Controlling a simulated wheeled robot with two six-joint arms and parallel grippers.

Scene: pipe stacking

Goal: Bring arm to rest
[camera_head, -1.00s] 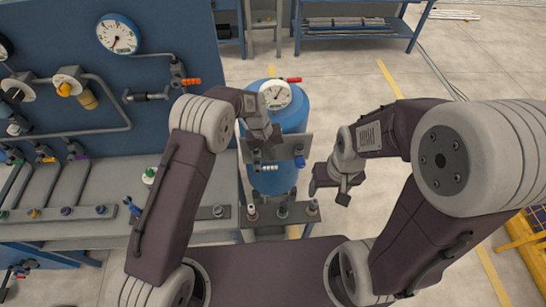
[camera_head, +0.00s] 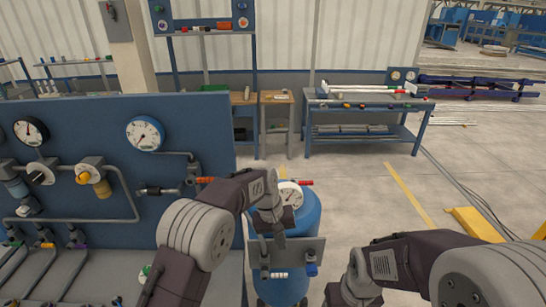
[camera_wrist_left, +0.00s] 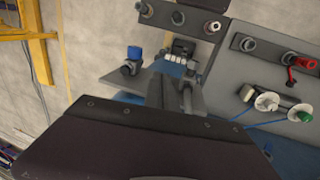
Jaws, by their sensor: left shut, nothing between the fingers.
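My left gripper (camera_head: 279,238) is shut and empty. It hangs in front of the blue tank (camera_head: 303,225) with its round gauge, above a grey plate (camera_head: 308,252) with small fittings. The left wrist view looks down past the dark gripper body (camera_wrist_left: 150,142) to fittings below; the fingers show only in part there. My left arm is bent, coming in from the lower left. My right gripper (camera_head: 350,296) is low in the head view, right of the tank, and cut off by the bottom edge, so its jaws cannot be read.
A blue panel (camera_head: 75,130) with gauges, valves and pipes stands at the left. A blue workbench (camera_head: 365,108) with pipes stands at the back. A yellow frame (camera_head: 476,225) is at the right. The floor (camera_head: 360,185) between tank and workbench is clear.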

